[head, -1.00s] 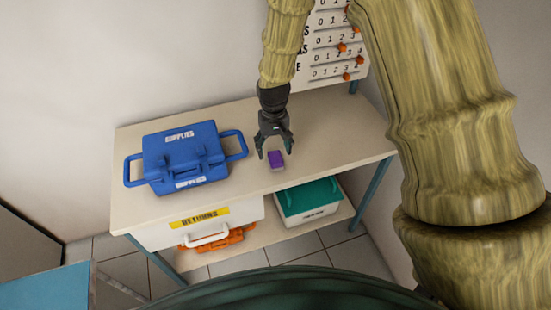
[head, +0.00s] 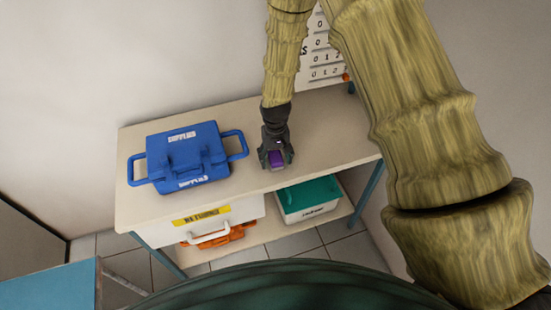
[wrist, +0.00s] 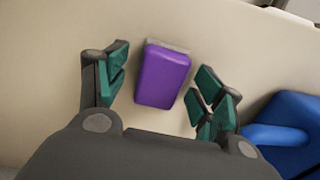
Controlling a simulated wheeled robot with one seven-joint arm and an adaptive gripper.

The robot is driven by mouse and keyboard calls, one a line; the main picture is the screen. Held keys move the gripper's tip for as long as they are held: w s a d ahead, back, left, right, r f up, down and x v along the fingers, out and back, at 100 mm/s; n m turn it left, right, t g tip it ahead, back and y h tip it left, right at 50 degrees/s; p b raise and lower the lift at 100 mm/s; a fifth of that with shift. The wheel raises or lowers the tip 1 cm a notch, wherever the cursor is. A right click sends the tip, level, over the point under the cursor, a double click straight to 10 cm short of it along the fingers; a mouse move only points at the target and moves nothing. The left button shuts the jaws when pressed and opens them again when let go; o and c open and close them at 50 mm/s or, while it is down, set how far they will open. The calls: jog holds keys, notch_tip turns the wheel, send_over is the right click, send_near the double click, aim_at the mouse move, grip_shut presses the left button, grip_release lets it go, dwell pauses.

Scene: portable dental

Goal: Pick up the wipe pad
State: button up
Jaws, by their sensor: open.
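The wipe pad is a small purple block (head: 276,159) on the tabletop, right of the blue supplies case. In the wrist view the purple pad (wrist: 163,76) lies between my gripper's fingers, with a thin grey strip along its far edge. My gripper (head: 275,162) is open, with its green-padded fingers on either side of the pad. In the wrist view gaps show between the pad and both sets of fingers of my gripper (wrist: 163,88). I cannot tell how far the fingertips are above the tabletop.
The blue supplies case (head: 184,157) stands left on the table (head: 235,120); its handle (wrist: 275,137) shows near my fingers in the wrist view. Below are a white returns drawer (head: 240,211), an orange item (head: 222,237) and a green-lidded box (head: 309,195). A counting board (head: 322,60) stands behind.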

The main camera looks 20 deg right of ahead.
aim_at(276, 156)
jog(key=shift+c, duration=0.4)
jog(key=c, duration=0.9)
jog(key=shift+c, duration=0.2)
jog(key=shift+r, duration=0.1)
jog(key=shift+r+b, duration=0.45)
jog(key=shift+r, duration=0.1)
jog(key=shift+r+b, duration=0.5)
jog(key=shift+r, duration=0.4)
jog(key=s+a+r+b, duration=0.2)
jog(key=s+a+b, duration=0.2)
jog(key=s+a, duration=0.7)
jog(key=shift+s, duration=0.25)
